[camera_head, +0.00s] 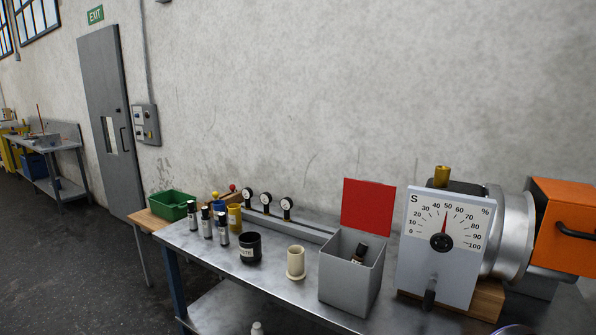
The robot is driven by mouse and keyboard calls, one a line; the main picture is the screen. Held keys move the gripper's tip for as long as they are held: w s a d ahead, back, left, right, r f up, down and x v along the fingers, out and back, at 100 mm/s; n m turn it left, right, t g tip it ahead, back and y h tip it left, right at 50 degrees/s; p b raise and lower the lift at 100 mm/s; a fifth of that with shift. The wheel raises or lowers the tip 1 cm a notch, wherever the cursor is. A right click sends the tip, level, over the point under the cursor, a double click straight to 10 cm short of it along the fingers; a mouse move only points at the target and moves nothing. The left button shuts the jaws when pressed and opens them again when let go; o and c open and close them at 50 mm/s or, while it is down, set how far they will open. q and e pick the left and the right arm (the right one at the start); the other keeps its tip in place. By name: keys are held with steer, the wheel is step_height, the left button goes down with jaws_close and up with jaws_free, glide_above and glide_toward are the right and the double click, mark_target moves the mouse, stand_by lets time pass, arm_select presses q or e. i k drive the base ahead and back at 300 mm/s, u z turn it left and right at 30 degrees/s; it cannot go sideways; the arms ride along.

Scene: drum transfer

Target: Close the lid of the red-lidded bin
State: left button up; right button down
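A grey box-shaped bin (347,289) stands on the metal workbench, right of the middle of the view. Its red lid (368,208) is open and stands upright at the bin's back edge. A small dark bottle-like item with a light band (359,253) shows inside the bin, leaning. Neither of my grippers is clearly in view.
A dial panel (442,245) and an orange housing (565,228) stand close to the bin's right. A cream cup (296,262), a black pot (250,247) and several small bottles stand to its left. Gauges on a rail (300,227) run behind. A green crate (172,204) sits farther left.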

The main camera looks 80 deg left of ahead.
mark_target(368, 206)
steer(key=u, duration=2.5)
